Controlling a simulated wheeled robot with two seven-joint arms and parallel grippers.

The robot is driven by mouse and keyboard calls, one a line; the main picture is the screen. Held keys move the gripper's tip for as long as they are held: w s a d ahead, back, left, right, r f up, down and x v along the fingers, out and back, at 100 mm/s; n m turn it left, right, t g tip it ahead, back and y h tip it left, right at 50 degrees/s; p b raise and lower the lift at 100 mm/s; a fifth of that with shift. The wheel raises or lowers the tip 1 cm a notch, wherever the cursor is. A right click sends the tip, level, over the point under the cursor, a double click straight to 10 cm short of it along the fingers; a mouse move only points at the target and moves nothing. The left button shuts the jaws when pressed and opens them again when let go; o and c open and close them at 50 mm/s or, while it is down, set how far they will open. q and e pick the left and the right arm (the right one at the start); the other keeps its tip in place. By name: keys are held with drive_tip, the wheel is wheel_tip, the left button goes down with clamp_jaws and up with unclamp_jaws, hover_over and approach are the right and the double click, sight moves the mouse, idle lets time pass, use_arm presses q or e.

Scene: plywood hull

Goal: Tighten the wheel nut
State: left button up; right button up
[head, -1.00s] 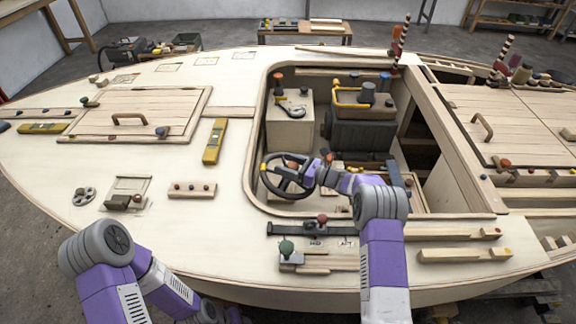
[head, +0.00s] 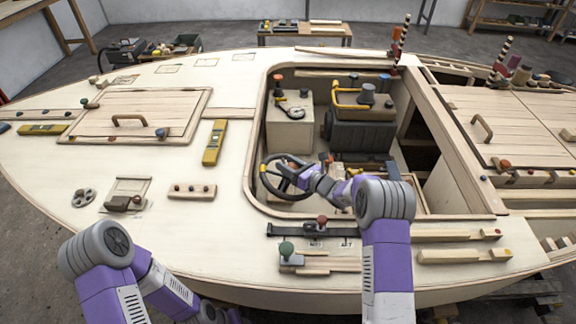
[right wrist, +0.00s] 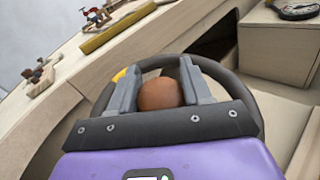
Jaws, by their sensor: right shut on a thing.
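The steering wheel (head: 266,184) stands in the cockpit, a dark ring with a yellow mark on its rim. In the right wrist view its rim (right wrist: 249,92) curves behind my fingers. A round orange-brown nut (right wrist: 160,94) sits at the wheel's middle, between my two grey fingers. My right gripper (right wrist: 160,80) is shut on the nut. In the head view my right gripper (head: 303,176) reaches the wheel's hub from the right and hides the nut. Of my left arm only links show at the lower left; its gripper is out of view.
The cockpit's raised edge (head: 250,150) surrounds the wheel. A pale box (head: 289,128) and a dark engine block (head: 360,132) stand behind it. A yellow level (head: 214,142) lies on the left deck. A green-knobbed block (head: 290,257) sits on the near deck.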

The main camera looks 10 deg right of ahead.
drive_tip(key=shift+d+m+t+h, duration=0.1)
drive_tip(key=shift+m+t+h, duration=0.3)
drive_tip(key=shift+m+h, duration=0.4)
drive_tip(key=o, duration=1)
drive_tip(key=shift+c, duration=0.2)
wheel_tip(320, 180, up, 10)
drive_tip(key=p, duration=0.2)
drive_tip(key=shift+p, duration=0.4)
